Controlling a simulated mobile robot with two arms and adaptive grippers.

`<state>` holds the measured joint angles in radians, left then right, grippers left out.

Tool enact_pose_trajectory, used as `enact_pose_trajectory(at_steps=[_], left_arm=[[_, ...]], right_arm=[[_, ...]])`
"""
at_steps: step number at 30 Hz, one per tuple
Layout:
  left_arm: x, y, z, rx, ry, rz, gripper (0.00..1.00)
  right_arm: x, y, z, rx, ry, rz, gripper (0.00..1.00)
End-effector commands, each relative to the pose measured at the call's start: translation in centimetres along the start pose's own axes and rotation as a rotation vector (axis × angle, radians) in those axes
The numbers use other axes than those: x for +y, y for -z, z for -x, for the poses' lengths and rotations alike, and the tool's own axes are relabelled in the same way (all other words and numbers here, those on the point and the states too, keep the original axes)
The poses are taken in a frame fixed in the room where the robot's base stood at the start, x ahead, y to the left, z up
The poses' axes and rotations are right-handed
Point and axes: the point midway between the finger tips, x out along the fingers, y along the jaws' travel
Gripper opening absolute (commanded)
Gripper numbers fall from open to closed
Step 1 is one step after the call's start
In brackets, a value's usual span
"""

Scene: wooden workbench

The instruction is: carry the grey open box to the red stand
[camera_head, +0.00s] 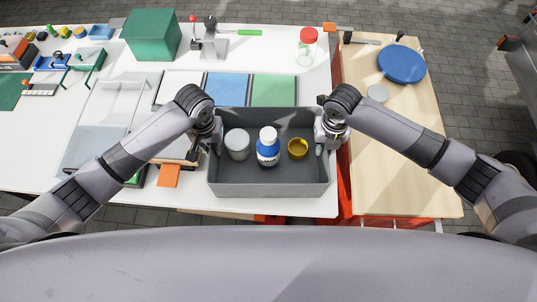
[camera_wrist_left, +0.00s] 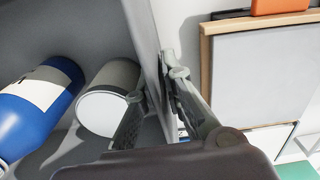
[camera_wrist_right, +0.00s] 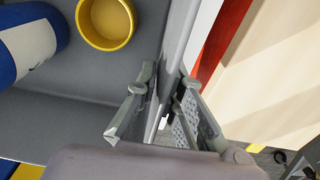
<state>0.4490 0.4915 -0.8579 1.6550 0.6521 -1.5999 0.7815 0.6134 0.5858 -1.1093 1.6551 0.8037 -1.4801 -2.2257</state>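The grey open box (camera_head: 268,190) is at the front right of the white table, between my two grippers. It holds a grey can with a white lid (camera_head: 237,144), a blue bottle with a white cap (camera_head: 268,150) and a yellow cup (camera_head: 298,149). My left gripper (camera_wrist_left: 155,85) has its fingers either side of the box's left wall, close against it. My right gripper (camera_wrist_right: 165,92) pinches the right wall likewise. I cannot tell whether the box touches the table. The red stand (camera_head: 343,190) with a light wooden top is just right of the box.
The white table (camera_head: 317,85) carries blue and green panels behind the box, a green box (camera_head: 152,35) and a red-lidded jar (camera_head: 307,46). On the wooden top (camera_head: 395,125) are a blue disc (camera_head: 402,64) and a small grey disc (camera_head: 378,93); its front part is clear.

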Motion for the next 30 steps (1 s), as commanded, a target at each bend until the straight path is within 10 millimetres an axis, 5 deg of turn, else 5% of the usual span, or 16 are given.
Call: enact_pose_trajectory(at_steps=[30], left_arm=[[0.03,0.12,0.20,0.003,-0.001,0.000,0.00]], right_arm=[[0.04,-0.14,0.21,-0.003,-0.002,0.000,0.00]])
